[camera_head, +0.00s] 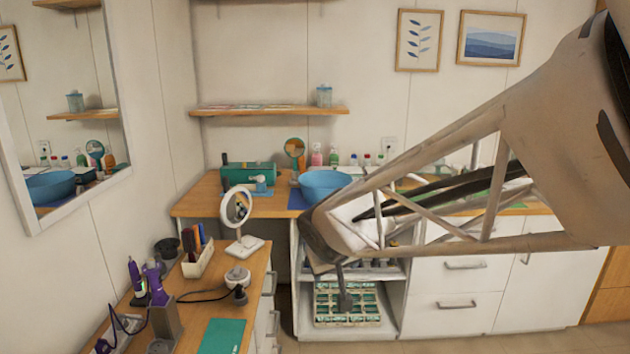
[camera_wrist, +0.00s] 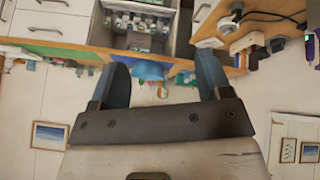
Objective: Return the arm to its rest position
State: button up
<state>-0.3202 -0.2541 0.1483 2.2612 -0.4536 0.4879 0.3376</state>
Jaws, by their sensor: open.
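My gripper (camera_wrist: 162,68) is open in the wrist view, its two blue-grey fingers well apart with nothing between them. In the head view my arm reaches in from the right across the counter, and its end hangs in front of the open shelf unit (camera_head: 393,305). The fingers are hard to make out there. The wrist view shows the room upside down, with the shelf unit beyond the fingers at the top.
A side desk (camera_head: 262,268) at the lower left holds a round mirror (camera_head: 238,207), a brush holder (camera_head: 198,258) and a purple hair tool (camera_head: 155,285). The back counter carries a blue basin (camera_head: 322,184) and a green case (camera_head: 247,177). White drawers (camera_head: 455,305) stand at the right.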

jog(key=s+d+m+g, duration=0.2)
jog(key=s+d, duration=0.5)
jog(key=s, duration=0.5)
jog(key=s+d+m+g, duration=0.2)
jog(key=s+d, duration=0.5)
jog(key=s, duration=0.6)
jog(key=shift+d, duration=0.35)
dwell(0.6)
